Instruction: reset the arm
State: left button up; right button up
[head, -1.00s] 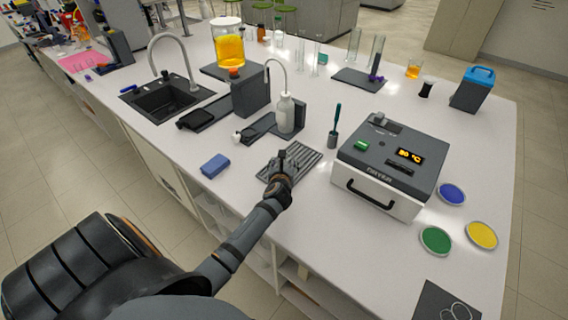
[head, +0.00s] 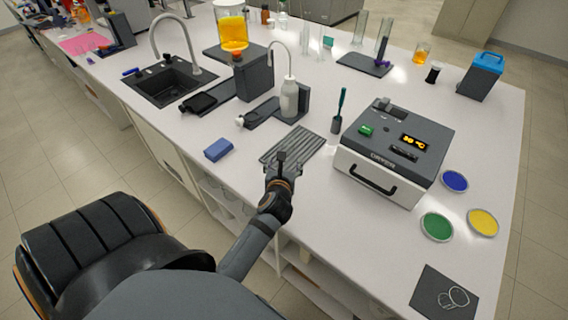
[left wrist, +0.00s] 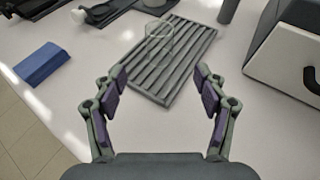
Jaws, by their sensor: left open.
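My left arm reaches in from the lower left of the head view. Its gripper (head: 282,163) is at the near edge of the grey ribbed rack (head: 302,143). In the left wrist view the gripper (left wrist: 160,78) is open, with its purple-padded fingers spread wide and nothing between them. The rack (left wrist: 192,57) lies just beyond the fingertips, and a faint clear round item (left wrist: 159,42) shows on it. My right gripper is not in view.
A blue block (head: 218,149) lies left of the rack. The dryer (head: 396,150) stands to the right, with blue (head: 454,181), green (head: 437,227) and yellow (head: 483,222) dishes beside it. A white bottle (head: 289,98) stands behind the rack. The near counter edge is clear.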

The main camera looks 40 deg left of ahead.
pick_arm(q)
jog(key=shift+s, duration=0.15)
